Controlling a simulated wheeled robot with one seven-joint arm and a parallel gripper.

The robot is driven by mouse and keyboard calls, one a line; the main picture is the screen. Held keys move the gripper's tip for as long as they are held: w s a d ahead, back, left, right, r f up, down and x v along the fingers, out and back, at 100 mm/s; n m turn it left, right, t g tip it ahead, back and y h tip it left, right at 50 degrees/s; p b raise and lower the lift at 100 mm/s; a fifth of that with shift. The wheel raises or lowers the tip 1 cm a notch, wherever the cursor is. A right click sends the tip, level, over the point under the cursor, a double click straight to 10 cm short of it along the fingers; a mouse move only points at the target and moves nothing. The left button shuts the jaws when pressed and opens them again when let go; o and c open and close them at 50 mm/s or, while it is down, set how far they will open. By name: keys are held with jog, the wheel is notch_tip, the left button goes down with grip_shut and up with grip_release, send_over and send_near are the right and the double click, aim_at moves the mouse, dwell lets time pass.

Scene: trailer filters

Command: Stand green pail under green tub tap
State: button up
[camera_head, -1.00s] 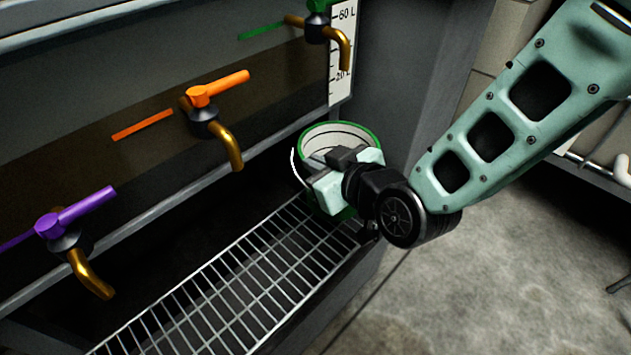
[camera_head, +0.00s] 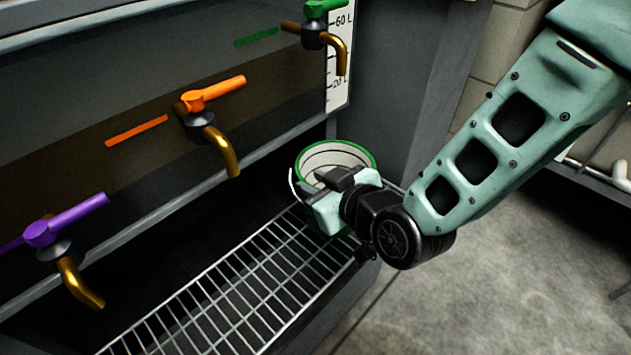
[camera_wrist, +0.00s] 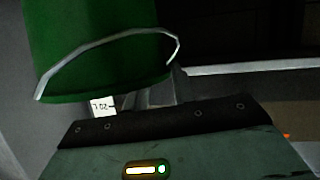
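The green pail (camera_head: 352,147), white inside, is upright at the far right end of the wire rack (camera_head: 235,290). Its thin wire handle (camera_head: 293,184) hangs on the left side. My gripper (camera_head: 333,195) is shut on the pail's near side and hides much of its wall. I cannot tell whether the pail's base touches the rack. The green tap (camera_head: 313,36) has a brass spout (camera_head: 342,58), which is above and slightly behind the pail's opening. In the wrist view the pail's green wall (camera_wrist: 95,45) and wire handle (camera_wrist: 110,50) fill the upper left; the fingertips are hidden.
An orange tap (camera_head: 208,120) and a purple tap (camera_head: 62,245) stick out over the rack to the left. A white level scale (camera_head: 340,75) is behind the green tap. A grey upright panel (camera_head: 400,90) stands right of the pail. The rack's left part is empty.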

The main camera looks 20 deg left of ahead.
jog(key=p+v, duration=0.5)
jog(key=v, duration=0.6)
jog(key=shift+s+d+r, duration=0.2)
jog(key=shift+d, duration=0.05)
jog(key=s+d+r+m+g+h, duration=0.1)
jog(key=s+d+r+g+h, duration=0.1)
jog(key=d, duration=0.4)
jog(key=s+d+r+m+g+h, duration=0.2)
jog(key=s+d+r+h, duration=0.1)
jog(key=d, duration=0.4)
jog(key=s+d+r+m+g+h, duration=0.2)
jog(key=s+d+r+g+h, duration=0.1)
jog(key=d+h, duration=0.3)
jog(key=shift+s+d+r, duration=0.25)
jog(key=shift+s+d, duration=0.3)
jog(key=shift+d, duration=0.1)
